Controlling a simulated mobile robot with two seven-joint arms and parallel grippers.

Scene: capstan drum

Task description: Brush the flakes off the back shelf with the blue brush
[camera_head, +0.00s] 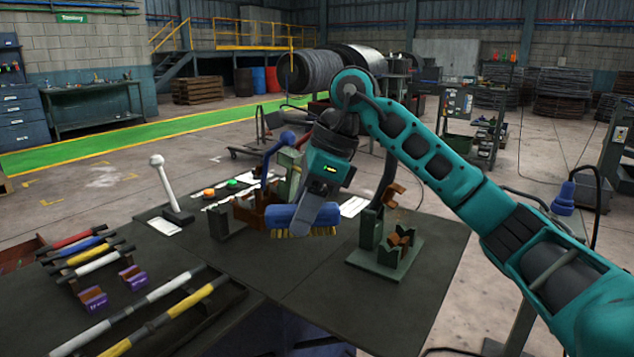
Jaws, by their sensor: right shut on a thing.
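The blue brush (284,215) has a blue body with yellow bristles (290,234) pointing down. My right gripper (318,200) is shut on it and holds it over the middle of the dark table (310,272). The bristles are close to the tabletop; I cannot tell whether they touch. The brush and gripper cover part of a brown block-like fixture (243,211) behind them. I cannot make out any flakes, nor tell which surface is the back shelf. My left gripper is not in view.
A green stand with brown V-blocks (388,257) is right of the brush. A white lever (166,185), an orange button (209,193) and a blue-knobbed lever (273,155) stand behind. Coloured rods (85,247) and purple blocks (133,277) lie left. The table's front middle is clear.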

